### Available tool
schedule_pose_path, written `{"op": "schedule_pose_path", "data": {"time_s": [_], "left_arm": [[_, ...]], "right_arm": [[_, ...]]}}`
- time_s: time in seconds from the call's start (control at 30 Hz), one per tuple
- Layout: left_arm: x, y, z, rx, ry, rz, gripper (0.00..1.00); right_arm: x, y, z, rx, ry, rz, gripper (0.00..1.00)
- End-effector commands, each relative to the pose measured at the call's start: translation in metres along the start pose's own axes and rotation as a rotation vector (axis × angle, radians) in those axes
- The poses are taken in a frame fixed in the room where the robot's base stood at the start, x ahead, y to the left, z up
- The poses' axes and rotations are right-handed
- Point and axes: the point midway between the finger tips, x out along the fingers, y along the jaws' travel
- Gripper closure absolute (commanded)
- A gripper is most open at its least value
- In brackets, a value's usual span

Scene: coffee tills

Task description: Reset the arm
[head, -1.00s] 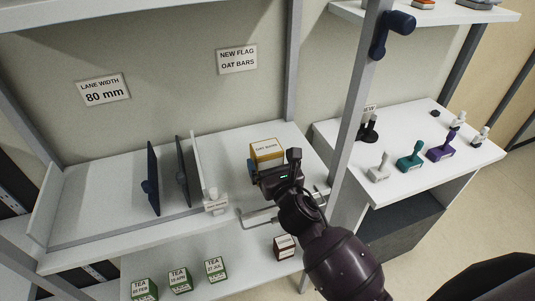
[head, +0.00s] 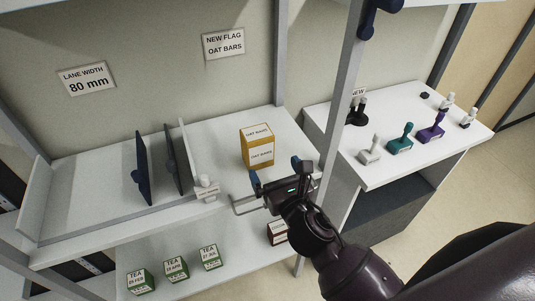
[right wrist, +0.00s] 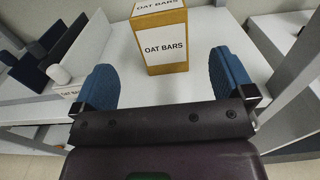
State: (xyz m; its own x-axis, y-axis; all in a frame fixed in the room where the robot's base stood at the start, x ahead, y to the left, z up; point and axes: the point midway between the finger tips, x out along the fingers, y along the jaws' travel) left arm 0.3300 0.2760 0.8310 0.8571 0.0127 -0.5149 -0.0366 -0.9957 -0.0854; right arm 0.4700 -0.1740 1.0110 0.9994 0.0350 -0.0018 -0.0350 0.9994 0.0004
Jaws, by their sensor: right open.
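My right arm reaches in from the lower right in the head view. Its gripper (head: 277,174) is open and empty, in front of the shelf's edge and below the oat bars box. In the right wrist view the two blue fingers (right wrist: 165,82) stand wide apart. The orange oat bars box (head: 257,148) stands upright on the white shelf, clear of the fingers. It also shows beyond them in the right wrist view (right wrist: 162,45). My left gripper is not in view.
Dark dividers (head: 143,170) and a white one (head: 188,153) stand on the shelf (head: 90,190). Tea boxes (head: 176,268) and a partly hidden brown box (head: 277,233) sit below. A grey post (head: 342,120) rises beside my arm. Stamps (head: 400,144) stand on the right table.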

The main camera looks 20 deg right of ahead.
Motion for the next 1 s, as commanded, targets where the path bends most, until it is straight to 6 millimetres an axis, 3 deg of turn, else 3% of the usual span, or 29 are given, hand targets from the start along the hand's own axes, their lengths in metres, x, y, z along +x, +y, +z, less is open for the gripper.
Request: {"op": "schedule_pose_path", "data": {"time_s": [0.23, 0.37, 0.7, 1.0], "left_arm": [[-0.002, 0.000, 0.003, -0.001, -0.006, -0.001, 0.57], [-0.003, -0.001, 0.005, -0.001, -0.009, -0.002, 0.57], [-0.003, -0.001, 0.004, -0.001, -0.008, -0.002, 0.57], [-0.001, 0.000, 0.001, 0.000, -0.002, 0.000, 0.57]], "right_arm": [[-0.001, -0.003, -0.001, 0.032, 0.008, -0.011, 0.00], [-0.007, -0.017, -0.005, 0.201, 0.053, -0.074, 0.00], [-0.053, -0.073, -0.036, 1.045, 0.197, -0.447, 0.00], [-0.112, -0.098, -0.063, 1.738, 0.204, -0.877, 0.00]]}}
